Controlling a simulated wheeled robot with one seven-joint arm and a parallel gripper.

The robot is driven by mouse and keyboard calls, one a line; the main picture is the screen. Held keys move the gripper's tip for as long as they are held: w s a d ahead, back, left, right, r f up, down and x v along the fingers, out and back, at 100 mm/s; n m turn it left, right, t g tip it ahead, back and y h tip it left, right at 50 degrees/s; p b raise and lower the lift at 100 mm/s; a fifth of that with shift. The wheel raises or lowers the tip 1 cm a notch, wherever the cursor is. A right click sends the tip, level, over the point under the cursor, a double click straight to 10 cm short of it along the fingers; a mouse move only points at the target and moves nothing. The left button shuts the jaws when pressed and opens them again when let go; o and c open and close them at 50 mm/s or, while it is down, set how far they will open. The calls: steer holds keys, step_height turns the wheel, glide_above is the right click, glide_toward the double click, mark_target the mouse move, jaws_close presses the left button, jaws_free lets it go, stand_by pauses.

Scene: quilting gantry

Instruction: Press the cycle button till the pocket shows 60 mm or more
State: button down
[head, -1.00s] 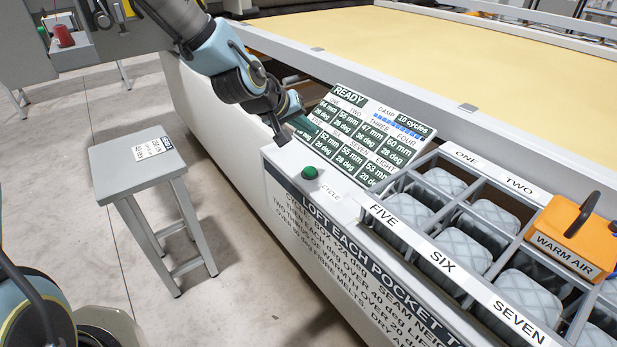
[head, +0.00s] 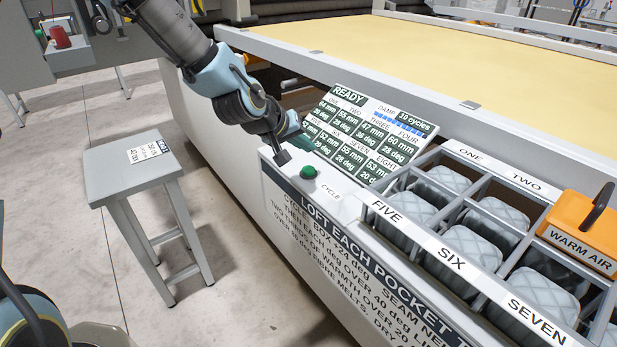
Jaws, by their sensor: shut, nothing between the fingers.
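The green cycle button (head: 309,172) sits on the white front ledge, next to the word CYCLE. My gripper (head: 282,157) is shut and empty, above and just left of the button; it looks apart from it. The readout panel (head: 362,134) behind shows READY, DAMP and 10 cycles, with mm and deg values for the pockets. FOUR reads 60 mm, THREE 47 mm and TWO 55 mm. My arm partly covers the panel's left edge, near ONE and FIVE. Quilted pockets (head: 472,243) sit in the labelled box (head: 418,238) at right.
An orange WARM AIR unit (head: 580,232) sits on the box at right. A grey stool (head: 128,167) with a label stands on the floor at left. A yellow quilting bed (head: 430,62) lies behind the panel. A printed instruction board (head: 340,237) covers the front face.

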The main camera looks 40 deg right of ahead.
mark_target(306, 171)
steer(key=shift+f+b, duration=0.85)
steer(key=shift+f, duration=0.8)
stand_by(0.7)
steer(key=shift+f+b, duration=0.3)
steer(key=shift+f, duration=0.1)
steer(key=shift+f+b, duration=0.4)
steer(key=shift+f, duration=0.2)
stand_by(0.6)
steer(key=shift+r, duration=0.1)
steer(key=shift+r+p, duration=0.8)
steer(key=shift+r, duration=0.2)
step_height(306, 171, up, 5)
steer(key=p, duration=0.4)
